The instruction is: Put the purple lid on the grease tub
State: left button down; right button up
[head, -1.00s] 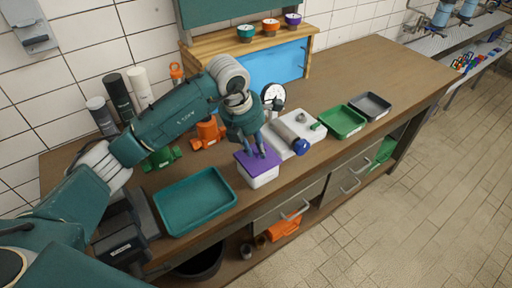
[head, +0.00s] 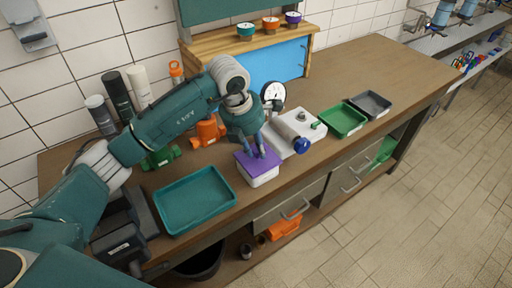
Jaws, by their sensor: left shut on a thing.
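The grease tub (head: 264,178) is a white box on the workbench near its front edge, in the middle of the head view. The purple lid (head: 268,167) lies over the top of the tub. My left gripper (head: 261,154) points down from above and is shut on the lid's upper side. Its fingers hide part of the lid, so I cannot tell whether the lid is fully seated. My right gripper is not in the view.
A teal tray (head: 194,201) stands left of the tub. A white device with a blue knob (head: 302,145) is close on the right. Green (head: 343,120) and grey (head: 371,105) trays lie further right. A gauge (head: 272,93) stands behind. Bare wood (head: 385,70) is free at the back right.

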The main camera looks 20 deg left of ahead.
pick_arm(q)
jog(key=c, duration=1)
grip_release()
jog(key=shift+r, duration=0.1)
jog(key=shift+r+p, duration=1.9)
jog(key=shift+r, duration=1.5)
grip_shut()
jog(key=shift+f, duration=0.25)
